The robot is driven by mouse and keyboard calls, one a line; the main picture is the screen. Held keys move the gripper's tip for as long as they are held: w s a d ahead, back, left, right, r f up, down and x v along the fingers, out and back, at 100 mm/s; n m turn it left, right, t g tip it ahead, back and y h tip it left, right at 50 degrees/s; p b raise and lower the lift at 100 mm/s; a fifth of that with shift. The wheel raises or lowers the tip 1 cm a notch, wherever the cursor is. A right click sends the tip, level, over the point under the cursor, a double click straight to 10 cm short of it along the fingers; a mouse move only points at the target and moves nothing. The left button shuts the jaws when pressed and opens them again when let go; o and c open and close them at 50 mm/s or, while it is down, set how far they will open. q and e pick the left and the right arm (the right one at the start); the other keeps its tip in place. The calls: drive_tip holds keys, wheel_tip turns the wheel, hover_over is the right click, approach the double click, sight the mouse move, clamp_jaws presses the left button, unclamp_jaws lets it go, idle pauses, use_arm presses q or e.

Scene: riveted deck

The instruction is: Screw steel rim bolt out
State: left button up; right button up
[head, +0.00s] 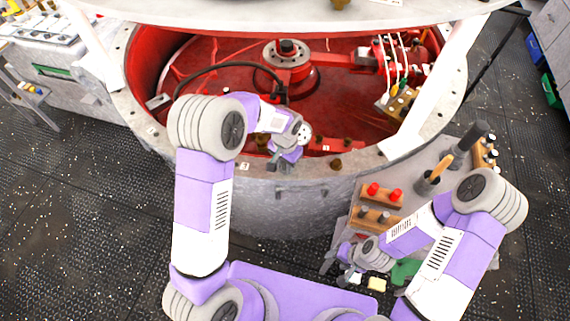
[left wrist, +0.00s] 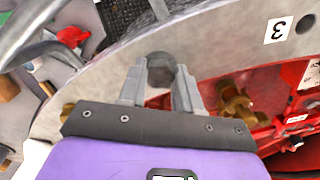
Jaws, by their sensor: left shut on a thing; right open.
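The steel rim bolt (left wrist: 160,69) shows in the left wrist view as a dark hexagonal head at the pale rim (left wrist: 210,42) of the round vessel. My left gripper (left wrist: 158,84) has its two fingers closed around the bolt head, one on each side. In the head view my left gripper (head: 279,163) is at the near rim (head: 215,163) and hides the bolt. How far the bolt sits in its hole cannot be seen. My right gripper (head: 338,268) is open and empty, low over the side bench.
The vessel's red interior (head: 225,80) holds a central hub (head: 287,55) and a dark hose. A brass fitting (left wrist: 235,98) is close beside my left fingers. The bench carries a wooden block with red-topped pieces (head: 383,193) and a tool cup (head: 428,182). A white post (head: 440,80) stands at right.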

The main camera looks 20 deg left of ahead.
use_arm(q)
drive_tip(key=n, duration=0.4)
drive_tip(key=shift+s+d+f+n, duration=0.1)
drive_tip(key=shift+s+f+n, duration=0.1)
drive_tip(key=shift+n, duration=0.1)
drive_tip(key=n, duration=0.3)
drive_tip(key=shift+n, duration=0.4)
drive_tip(key=n+p, duration=0.2)
drive_tip(key=n, duration=0.2)
drive_tip(key=shift+d+r, duration=0.1)
drive_tip(key=n+p, duration=0.1)
drive_tip(key=n, duration=0.3)
drive_tip(key=n+p, duration=0.3)
drive_tip(key=n, duration=0.1)
drive_tip(key=shift+w+n, duration=0.15)
drive_tip(key=shift+n, duration=0.15)
drive_tip(key=n+p, duration=0.2)
drive_tip(key=n, duration=0.2)
drive_tip(key=shift+n+p, duration=0.3)
drive_tip(key=n+p, duration=0.3)
drive_tip(key=n, duration=0.2)
drive_tip(key=shift+w, duration=0.1)
drive_tip(key=shift+n+p, duration=0.9)
drive_tip(key=shift+n, duration=1.1)
